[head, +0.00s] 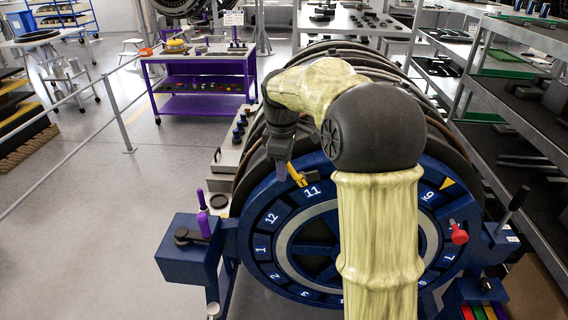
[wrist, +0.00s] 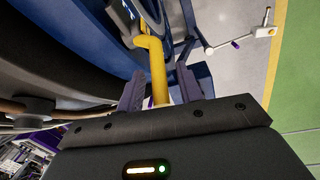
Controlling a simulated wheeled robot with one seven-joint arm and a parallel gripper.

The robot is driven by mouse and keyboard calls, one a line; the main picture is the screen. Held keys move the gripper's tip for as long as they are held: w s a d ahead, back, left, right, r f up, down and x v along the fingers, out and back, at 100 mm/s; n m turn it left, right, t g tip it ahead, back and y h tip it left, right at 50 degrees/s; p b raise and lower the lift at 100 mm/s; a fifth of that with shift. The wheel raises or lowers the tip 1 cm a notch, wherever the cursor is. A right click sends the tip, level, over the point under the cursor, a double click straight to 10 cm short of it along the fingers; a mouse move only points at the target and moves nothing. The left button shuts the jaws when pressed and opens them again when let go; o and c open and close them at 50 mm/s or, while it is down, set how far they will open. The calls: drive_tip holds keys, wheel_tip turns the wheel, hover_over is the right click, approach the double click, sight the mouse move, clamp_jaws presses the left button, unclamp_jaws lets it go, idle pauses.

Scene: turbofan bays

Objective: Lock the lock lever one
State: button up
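A yellow lever (head: 297,176) stands at the rim of the blue numbered ring, just above the number 11; I take it for lock lever one, though no label on it shows. In the wrist view the yellow lever (wrist: 158,75) has a bent top end, and its shaft runs down between my fingers. My gripper (wrist: 160,88) has its two purple fingers apart, one on each side of the shaft, with a narrow gap visible on the right. In the head view my gripper (head: 287,168) is mostly dark and partly hidden by my arm.
The blue ring (head: 262,222) fronts a large round engine casing. A purple handle (head: 203,202) stands on a blue side block at left; a red knob (head: 459,233) sits at right. A purple cart (head: 205,85) stands behind.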

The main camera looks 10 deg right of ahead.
drive_tip(key=shift+f, duration=0.1)
clamp_jaws()
